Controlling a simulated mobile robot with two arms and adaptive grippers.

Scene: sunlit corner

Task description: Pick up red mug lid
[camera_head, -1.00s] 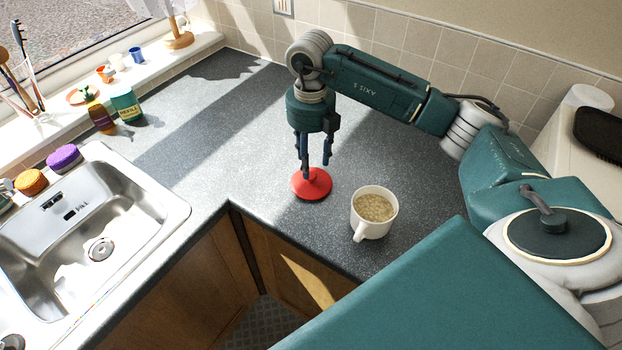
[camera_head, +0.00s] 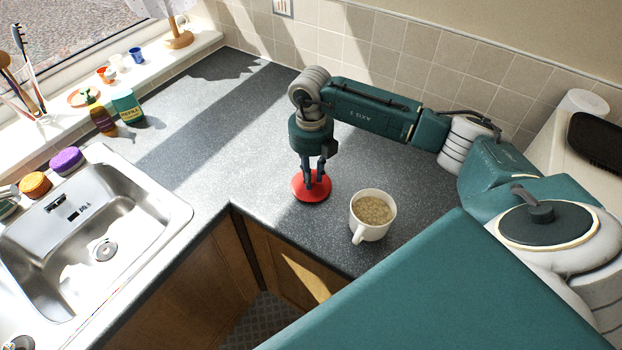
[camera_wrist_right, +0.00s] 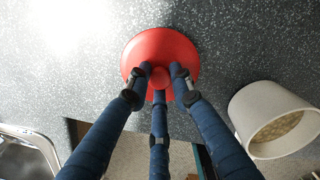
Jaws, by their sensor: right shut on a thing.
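The red mug lid (camera_head: 311,191) lies flat on the dark speckled counter, left of the white mug. My right gripper (camera_head: 316,182) points down over it, its fingers closed around the lid's small raised knob. In the right wrist view the red lid (camera_wrist_right: 160,48) is at the top centre, and the blue-sleeved fingers of my right gripper (camera_wrist_right: 158,80) meet at its knob. The white mug (camera_head: 367,230) is uncovered and filled with a light brown drink. It also shows at the right of the wrist view (camera_wrist_right: 262,102). My left gripper is not in view.
A steel sink (camera_head: 90,235) is at the left, with an orange sponge (camera_head: 36,184) and a purple sponge (camera_head: 67,160) on its rim. The counter (camera_head: 215,130) behind the lid is clear.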

